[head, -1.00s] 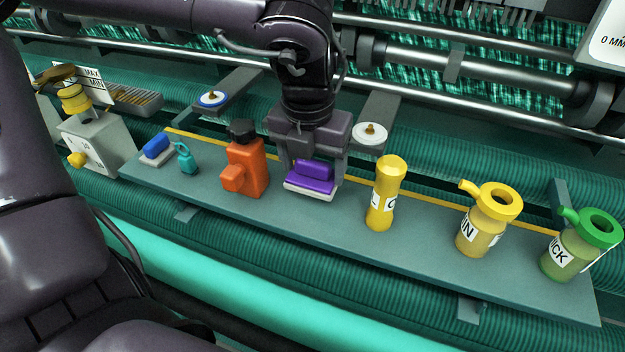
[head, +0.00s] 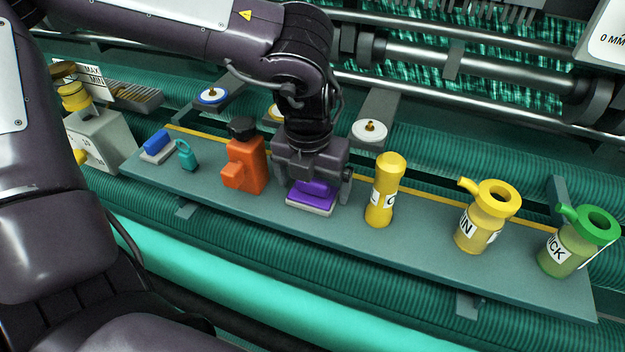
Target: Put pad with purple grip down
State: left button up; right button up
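The pad with the purple grip (head: 311,194) has a pale grey base and sits flat on the grey-green shelf (head: 420,258), between the orange bottle and the yellow cylinder. My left gripper (head: 313,184) is right above it and points down. Its two fingers stand on either side of the purple grip, spread wider than it, so the gripper looks open around the pad. The gripper body hides the top of the grip in part. My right gripper is not in view.
Close left stands an orange bottle with a black cap (head: 244,165); close right, a yellow cylinder (head: 384,190). Farther right are a yellow-lidded jar (head: 485,217) and a green-lidded jar (head: 577,240). A blue-gripped pad (head: 157,145) and teal ringed weight (head: 187,156) are at left.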

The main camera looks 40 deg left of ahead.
aim_at(309, 196)
pick_arm(q)
jog(key=shift+s+p, duration=0.1)
jog(key=shift+p, duration=0.2)
jog(key=shift+r+b, duration=0.35)
jog(key=r, duration=0.2)
jog(key=r+b, duration=0.1)
jog(key=r, duration=0.1)
jog(key=s+r+b, duration=0.1)
jog(key=r, duration=0.1)
jog(key=shift+r, duration=0.45)
